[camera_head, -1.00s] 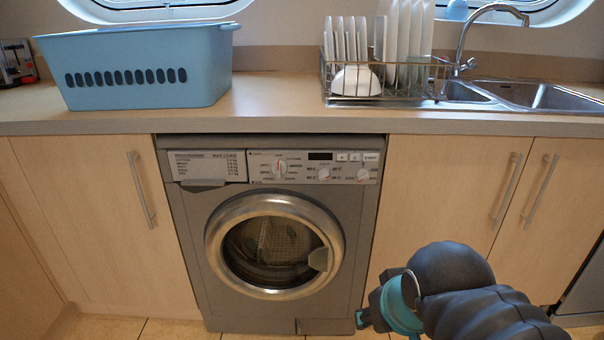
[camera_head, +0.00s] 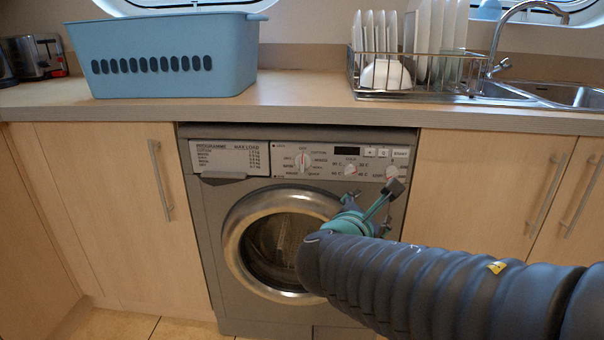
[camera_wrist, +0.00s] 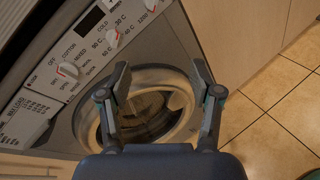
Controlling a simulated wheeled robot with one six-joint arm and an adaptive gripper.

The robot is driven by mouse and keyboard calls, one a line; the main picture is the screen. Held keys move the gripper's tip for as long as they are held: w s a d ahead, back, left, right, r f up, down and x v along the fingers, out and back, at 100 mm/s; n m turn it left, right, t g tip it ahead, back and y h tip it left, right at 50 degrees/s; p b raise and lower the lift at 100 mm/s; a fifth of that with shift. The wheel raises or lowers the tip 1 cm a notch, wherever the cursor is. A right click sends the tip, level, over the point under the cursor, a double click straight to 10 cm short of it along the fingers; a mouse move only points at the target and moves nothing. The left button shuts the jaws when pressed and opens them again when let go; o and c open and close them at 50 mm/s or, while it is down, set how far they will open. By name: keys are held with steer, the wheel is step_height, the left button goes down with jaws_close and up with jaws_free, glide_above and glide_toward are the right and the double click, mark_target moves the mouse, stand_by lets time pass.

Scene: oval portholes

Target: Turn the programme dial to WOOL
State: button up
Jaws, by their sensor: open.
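The programme dial (camera_head: 302,161) is a round white knob with a red mark, set left of centre on the washing machine's (camera_head: 230,215) grey front panel. Its pointer bar looks close to upright. Small printed words ring it, and I cannot read WOOL with certainty. In the wrist view the dial (camera_wrist: 68,71) is at the upper left, tilted, with OFF and COTTON beside it. My gripper (camera_head: 373,200) is open and empty, in front of the panel's right part, below and right of the dial. In the wrist view my gripper (camera_wrist: 160,75) has spread fingers, with the round door behind.
A temperature dial (camera_head: 350,169) and another dial (camera_head: 392,173) are right of the programme dial, under a dark display (camera_head: 347,151) and buttons. The drawer handle (camera_head: 222,177) juts out at left. The worktop (camera_head: 300,97) overhangs the panel, holding a blue basket (camera_head: 165,60) and dish rack (camera_head: 410,75).

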mark_target(302, 163)
steer(key=w+a+n+t+y+b, duration=0.1)
steer(key=w+a+n+t+y, duration=0.15)
steer(key=a+n, duration=0.35)
steer(key=w+a+n+t+y, duration=0.1)
steer(key=a+n+t+y, duration=0.2)
steer(key=a, duration=0.5)
steer(key=shift+n+g, duration=0.5)
steer(key=shift+g, duration=0.25)
steer(key=w, duration=0.9)
steer(key=w+r, duration=0.1)
steer(key=w, duration=0.3)
steer(key=shift+w+d, duration=0.15)
steer(key=shift+d, duration=0.15)
steer(key=shift+r, duration=0.1)
jaws_close()
